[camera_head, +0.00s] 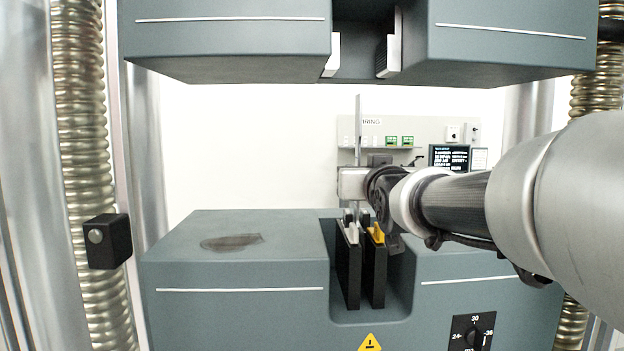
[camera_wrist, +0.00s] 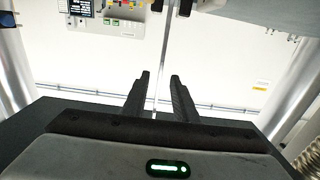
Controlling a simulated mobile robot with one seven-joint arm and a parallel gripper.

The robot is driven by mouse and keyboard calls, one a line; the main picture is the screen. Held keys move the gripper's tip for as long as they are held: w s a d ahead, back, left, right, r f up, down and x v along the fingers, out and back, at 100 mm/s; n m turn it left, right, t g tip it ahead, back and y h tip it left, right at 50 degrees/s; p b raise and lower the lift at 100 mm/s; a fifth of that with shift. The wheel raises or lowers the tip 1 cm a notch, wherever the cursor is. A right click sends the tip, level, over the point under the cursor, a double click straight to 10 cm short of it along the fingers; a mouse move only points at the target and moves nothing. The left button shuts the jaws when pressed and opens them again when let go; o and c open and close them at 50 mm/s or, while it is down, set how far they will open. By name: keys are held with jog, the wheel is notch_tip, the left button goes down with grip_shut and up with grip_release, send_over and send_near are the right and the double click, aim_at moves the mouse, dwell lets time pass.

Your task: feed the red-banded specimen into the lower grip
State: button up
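The specimen (camera_head: 358,122) is a thin grey strip standing upright above the lower grip in the head view. No red band can be made out on it. The lower grip (camera_head: 348,268) has two black jaws in a recess; my gripper hides where the strip meets them. My gripper (camera_head: 353,184) reaches in from the right at the strip, just above the jaws. In the wrist view, the dark fingers (camera_wrist: 160,78) stand apart on either side of the strip (camera_wrist: 163,55), with light gaps visible beside it.
The upper grip (camera_head: 361,55) hangs above with clear space over the strip's top. The lower block (camera_head: 235,255) surrounds the jaw recess. Ribbed columns (camera_head: 88,180) stand at the sides. A panel with a display (camera_head: 449,156) is at the back.

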jog(key=s, duration=1.2)
jog(key=s+f+g, duration=0.6)
jog(key=s+f, duration=0.4)
jog(key=f, duration=0.3)
jog(key=s+f+g, duration=0.6)
jog(key=s+f, duration=0.3)
jog(key=f, duration=0.4)
notch_tip(320, 180, up, 22)
jog(key=s+p, duration=0.1)
jog(key=p, duration=2.2)
jog(key=shift+s+d+f, duration=0.1)
jog(key=shift+f, duration=0.05)
